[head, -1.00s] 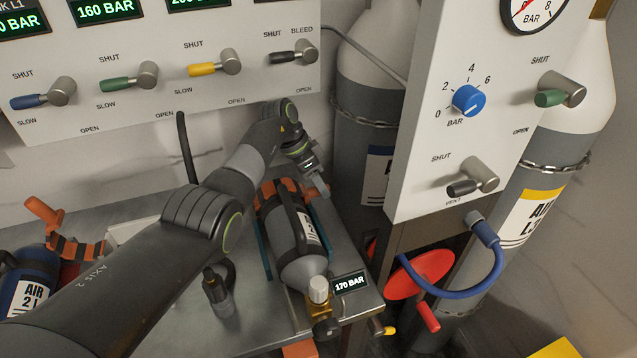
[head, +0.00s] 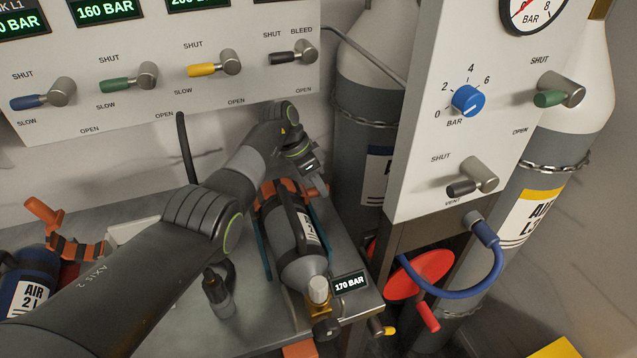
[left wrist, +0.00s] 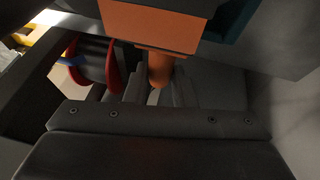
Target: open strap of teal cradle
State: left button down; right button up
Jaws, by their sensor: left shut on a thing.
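The teal cradle (head: 266,258) stands on the bench and holds a grey cylinder (head: 299,268) with a black handle. Its orange strap (head: 267,188) shows at the cylinder's far end, partly behind my arm. In the left wrist view, the strap's orange band (left wrist: 150,25) is at the top, with teal (left wrist: 236,18) beside it. A rounded orange strap handle (left wrist: 160,70) points down between my left gripper's fingers (left wrist: 155,92). My left gripper (head: 319,186) is at the cradle's right far side, shut on this handle. Its fingertips are hard to see in the head view. My right gripper is not in view.
A valve panel (head: 440,110) rises close to the right of the cradle. Tall cylinders (head: 375,100) stand behind. A 170 BAR display (head: 349,284) sits near the valve end. Another blue cylinder (head: 30,280) with an orange strap is at left. A red reel (head: 415,275) is below the panel.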

pick_arm(q)
jog(key=shift+a+r+p, duration=0.1)
jog(key=shift+r+p, duration=0.3)
jog(key=shift+p, duration=0.2)
jog(key=a+r+h+p, duration=0.1)
jog(key=r+p, duration=0.1)
jog(key=p, duration=0.1)
jog(key=r+h+p, duration=0.1)
jog(key=h+p, duration=0.1)
jog(key=p, duration=0.2)
jog(key=s+a+r+t+h+p, duration=0.1)
jog(key=r+p, duration=0.1)
jog(key=p, duration=0.1)
jog(key=shift+a+r, duration=0.3)
jog(key=a+r+h+p, duration=0.2)
jog(key=p, duration=0.1)
jog(key=shift+s+a+m+t+h, duration=0.1)
jog(key=shift+s+m+t+h, duration=0.2)
jog(key=shift+t+h, duration=0.1)
jog(key=c, duration=1.2)
grip_release()
jog(key=shift+a+r, duration=0.1)
